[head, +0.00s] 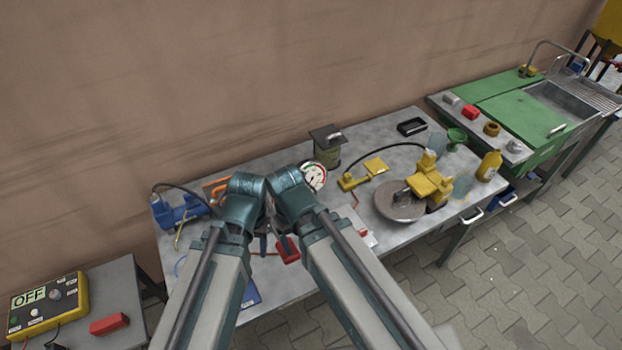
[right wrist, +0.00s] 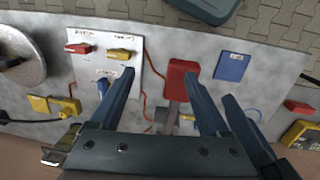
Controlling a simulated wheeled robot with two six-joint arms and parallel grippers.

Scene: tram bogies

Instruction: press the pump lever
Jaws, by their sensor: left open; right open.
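The likely pump lever has a red pad (right wrist: 182,78) on a grey stem. The red pad (head: 288,252) also shows in the head view, between my forearms. My right gripper (right wrist: 160,74) is open and empty, its fingers around the stem side in the picture; one finger overlaps the pad's edge. I cannot tell whether it touches. My left gripper (head: 263,238) is open, low between the arms and left of the pad, with its fingers partly hidden. The pump body is mostly hidden by my arms; a round gauge (head: 314,176) stands behind.
A white panel (right wrist: 105,60) with red, yellow and blue pieces lies beside the lever. A blue booklet (right wrist: 232,66) lies on the other side. A disc (head: 399,203) with yellow parts, a lidded can (head: 327,150) and a blue device (head: 180,212) share the grey bench (head: 290,292).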

